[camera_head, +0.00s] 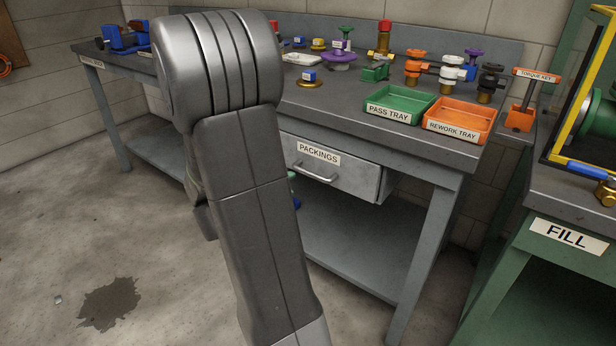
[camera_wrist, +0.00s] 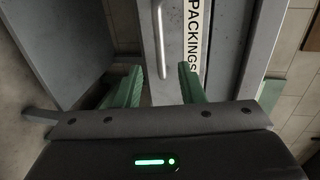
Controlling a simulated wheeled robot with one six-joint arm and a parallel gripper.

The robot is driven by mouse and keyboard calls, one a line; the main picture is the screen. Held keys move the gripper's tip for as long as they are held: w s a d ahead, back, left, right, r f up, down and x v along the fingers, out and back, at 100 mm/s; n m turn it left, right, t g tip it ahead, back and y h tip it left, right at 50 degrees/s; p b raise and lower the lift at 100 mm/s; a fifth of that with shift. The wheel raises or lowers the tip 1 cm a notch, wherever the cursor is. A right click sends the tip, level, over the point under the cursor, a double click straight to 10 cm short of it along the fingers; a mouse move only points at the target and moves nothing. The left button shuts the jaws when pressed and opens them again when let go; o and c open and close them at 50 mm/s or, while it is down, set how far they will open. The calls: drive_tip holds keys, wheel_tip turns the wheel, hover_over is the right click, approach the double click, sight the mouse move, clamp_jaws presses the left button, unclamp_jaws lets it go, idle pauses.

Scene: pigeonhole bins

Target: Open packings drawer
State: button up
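The packings drawer (camera_head: 345,177) is a grey metal front under the workbench, with a white PACKINGS label (camera_head: 319,154) and a bar handle (camera_head: 316,172). I cannot tell whether it stands slightly out. In the wrist view, the drawer front (camera_wrist: 220,50) appears turned on its side, with the handle (camera_wrist: 161,40) upright in the picture. My gripper (camera_wrist: 160,72) is open, its two green fingers apart on either side of the handle's line. The handle appears ahead of the fingertips, with no clear contact. In the head view my arm hides most of the gripper.
The workbench (camera_head: 440,148) carries a green pass tray (camera_head: 400,104), an orange rework tray (camera_head: 460,120) and several valves. A bench leg (camera_head: 425,262) stands right of the drawer. A green FILL stand (camera_head: 545,265) is at the right.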

sight(309, 175)
drive_tip(key=b+x, duration=0.1)
drive_tip(key=x, duration=0.8)
drive_tip(key=shift+w+b, duration=0.1)
drive_tip(key=shift+b, duration=0.25)
drive_tip(key=shift+c, duration=0.3)
clamp_jaws()
